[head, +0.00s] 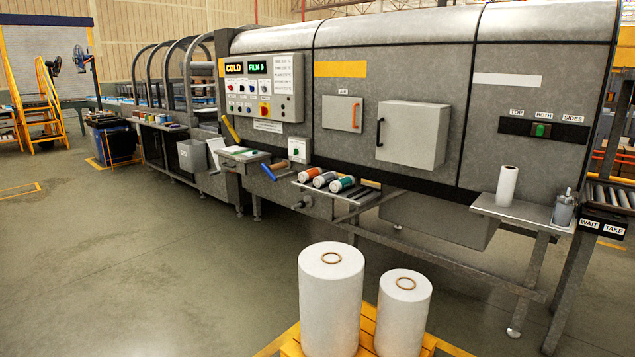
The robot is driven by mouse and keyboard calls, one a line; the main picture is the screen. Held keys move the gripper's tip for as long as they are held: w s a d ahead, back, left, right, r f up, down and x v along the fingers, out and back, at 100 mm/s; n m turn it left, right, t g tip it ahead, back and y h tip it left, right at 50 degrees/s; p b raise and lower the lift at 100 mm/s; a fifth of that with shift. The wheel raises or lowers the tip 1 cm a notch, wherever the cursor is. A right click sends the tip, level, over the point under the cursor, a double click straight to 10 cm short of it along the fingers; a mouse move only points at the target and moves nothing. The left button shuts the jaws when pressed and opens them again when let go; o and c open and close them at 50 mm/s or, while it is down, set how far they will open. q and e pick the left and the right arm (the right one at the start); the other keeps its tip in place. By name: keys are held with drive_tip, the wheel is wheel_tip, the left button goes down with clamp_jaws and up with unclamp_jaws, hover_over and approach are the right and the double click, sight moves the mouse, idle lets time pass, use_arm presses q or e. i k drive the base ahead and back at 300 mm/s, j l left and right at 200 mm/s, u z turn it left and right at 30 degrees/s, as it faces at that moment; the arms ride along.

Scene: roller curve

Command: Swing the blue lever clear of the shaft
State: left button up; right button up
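The blue lever (268,172) is a short blue bar on the front of the long grey machine, left of centre. It slants from upper left to lower right. A brown cylinder (279,165) sits just right of its upper end; I cannot tell whether this is on the shaft. A grey rod with a round end (300,204) sticks out lower down, below the roller shelf. The shaft cannot be made out clearly, nor whether the lever touches it. Neither of my grippers is in view.
Two large white film rolls (331,300) stand on a yellow pallet (290,346) in the foreground. The grey floor (150,270) at left is clear. A control panel (262,87) is above.

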sight(264, 167)
drive_tip(key=i+j+u, duration=0.15)
drive_tip(key=i+u, duration=0.2)
drive_tip(key=i, duration=0.25)
drive_tip(key=i+u, duration=0.35)
drive_tip(key=i, duration=0.3)
drive_tip(key=i+l+u, duration=0.35)
drive_tip(key=i, duration=0.25)
drive_tip(key=i+j+u, duration=0.2)
drive_tip(key=i, duration=0.75)
drive_tip(key=i+j+u, duration=0.1)
drive_tip(key=i+u, duration=0.15)
drive_tip(key=i, duration=0.75)
drive_tip(key=i+l+z, duration=0.1)
drive_tip(key=i+z, duration=0.7)
drive_tip(key=i+j+z, duration=0.1)
drive_tip(key=i+z, duration=0.15)
drive_tip(key=z, duration=0.15)
drive_tip(key=i+l+z, duration=0.25)
drive_tip(key=i, duration=0.2)
drive_tip(key=i+l+z, duration=0.15)
drive_tip(key=i+z, duration=0.15)
drive_tip(key=i, duration=0.2)
drive_tip(key=i+l+u, duration=0.15)
drive_tip(key=i+l, duration=0.4)
drive_tip(key=l, duration=0.1)
